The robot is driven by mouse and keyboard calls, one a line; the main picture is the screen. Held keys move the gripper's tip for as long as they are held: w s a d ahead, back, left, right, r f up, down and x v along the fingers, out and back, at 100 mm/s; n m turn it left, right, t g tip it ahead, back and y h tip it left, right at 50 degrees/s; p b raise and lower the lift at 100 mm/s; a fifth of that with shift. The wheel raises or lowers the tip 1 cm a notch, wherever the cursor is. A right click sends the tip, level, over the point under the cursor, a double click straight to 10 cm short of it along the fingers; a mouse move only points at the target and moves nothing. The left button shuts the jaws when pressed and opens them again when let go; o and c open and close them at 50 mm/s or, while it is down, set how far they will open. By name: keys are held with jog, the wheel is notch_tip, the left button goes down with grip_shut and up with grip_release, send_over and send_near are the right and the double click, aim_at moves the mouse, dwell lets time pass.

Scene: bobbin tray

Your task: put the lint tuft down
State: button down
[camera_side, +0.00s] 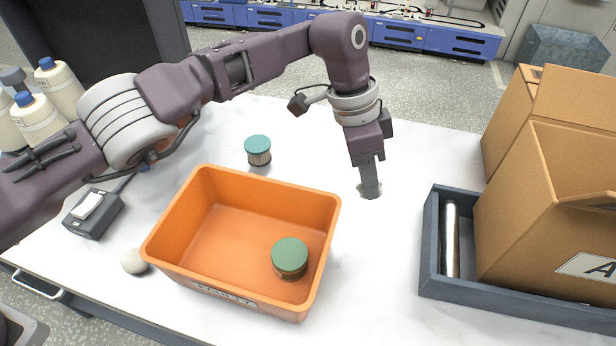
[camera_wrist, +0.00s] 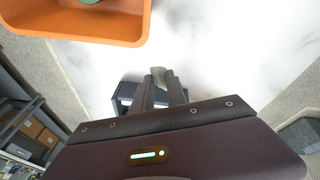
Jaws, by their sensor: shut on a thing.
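My gripper (camera_side: 370,190) points down just above the white table, to the right of the orange tray. Its fingers are shut on the lint tuft (camera_side: 371,195), a small greyish piece mostly hidden by them. In the wrist view the tuft (camera_wrist: 161,72) shows between the two dark fingertips (camera_wrist: 160,86). It is very close to the tabletop; I cannot tell if it touches.
The orange tray (camera_side: 316,235) holds a green-topped bobbin (camera_side: 290,258). Another bobbin (camera_side: 258,150) stands behind it. An off-white ball (camera_side: 133,261) lies left of the tray. A dark tray (camera_side: 430,245) with a metal cylinder (camera_side: 450,240) and cardboard box (camera_side: 540,215) stands right. Table around my gripper is clear.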

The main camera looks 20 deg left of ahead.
jog(key=w+a, duration=0.3)
jog(key=a, duration=0.7)
jog(key=w+a, duration=0.3)
jog(key=a, duration=0.6)
jog(key=w+a, duration=0.3)
jog(key=a, duration=0.7)
jog(key=s+a+m, duration=0.3)
jog(key=s+a, duration=0.1)
jog(key=a, duration=0.4)
jog(key=f, duration=0.6)
jog(key=s+a+f, duration=0.1)
jog(key=f, duration=0.2)
jog(key=shift+f, duration=0.4)
jog(key=c, duration=1.8)
grip_release()
jog(key=o, duration=0.5)
